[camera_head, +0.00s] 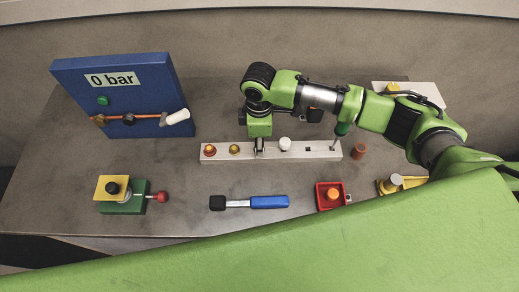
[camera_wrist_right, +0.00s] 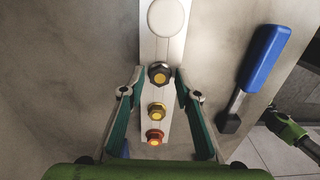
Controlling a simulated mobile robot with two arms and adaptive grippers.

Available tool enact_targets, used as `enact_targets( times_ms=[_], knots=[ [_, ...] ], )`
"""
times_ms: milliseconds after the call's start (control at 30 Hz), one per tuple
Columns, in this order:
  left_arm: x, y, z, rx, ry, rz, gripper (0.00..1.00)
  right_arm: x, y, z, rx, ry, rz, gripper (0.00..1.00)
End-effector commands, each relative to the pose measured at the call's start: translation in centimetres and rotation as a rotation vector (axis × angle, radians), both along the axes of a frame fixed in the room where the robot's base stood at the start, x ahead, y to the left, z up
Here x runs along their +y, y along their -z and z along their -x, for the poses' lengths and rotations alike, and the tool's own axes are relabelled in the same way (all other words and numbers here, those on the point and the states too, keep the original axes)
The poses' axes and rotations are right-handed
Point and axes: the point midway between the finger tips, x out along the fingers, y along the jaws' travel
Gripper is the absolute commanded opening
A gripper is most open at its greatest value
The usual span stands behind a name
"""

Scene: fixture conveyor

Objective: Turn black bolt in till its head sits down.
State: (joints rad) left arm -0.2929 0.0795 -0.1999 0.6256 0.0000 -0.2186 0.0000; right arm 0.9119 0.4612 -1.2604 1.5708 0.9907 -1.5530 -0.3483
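The black bolt (camera_wrist_right: 160,73) shows in the right wrist view as a dark hexagonal head with a yellow centre, on the pale fixture bar (camera_wrist_right: 148,50). In the head view the bar (camera_head: 270,154) lies mid-table, and my right gripper hides the black bolt. My right gripper (camera_head: 259,146) points down over the bar. In the wrist view its two fingertips (camera_wrist_right: 160,74) stand apart on either side of the bolt head, with small gaps visible. I cannot tell how far the head stands above the bar.
On the bar, a yellow bolt (camera_head: 234,149) and a red bolt (camera_head: 209,150) sit left, a white cap (camera_head: 285,143) right. A blue-handled tool (camera_head: 268,202), red tray (camera_head: 322,204) and green-yellow box (camera_head: 122,203) lie in front. A blue panel (camera_head: 135,112) stands back left.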

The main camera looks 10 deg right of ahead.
Motion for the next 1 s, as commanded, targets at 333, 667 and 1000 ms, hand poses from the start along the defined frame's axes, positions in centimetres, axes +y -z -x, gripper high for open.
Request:
enact_targets(
  times_ms=[333, 667, 1000],
  knots=[
    [0.1, 0.2, 1.7, 0.025, 0.001, -0.003, 0.42, 0.0, 0.2, 0.0, 0.000, 0.000, 0.000, 0.12],
    [0.1, -1.6, 0.8, 0.013, 0.001, -0.002, 0.42, 0.0, -0.4, 0.1, 0.002, 0.078, 0.001, 0.00],
    [0.0, -7.4, 0.6, 0.009, 0.000, -0.001, 0.42, 0.1, -0.5, 0.2, 0.005, 0.532, 0.001, 0.00]
  ],
)
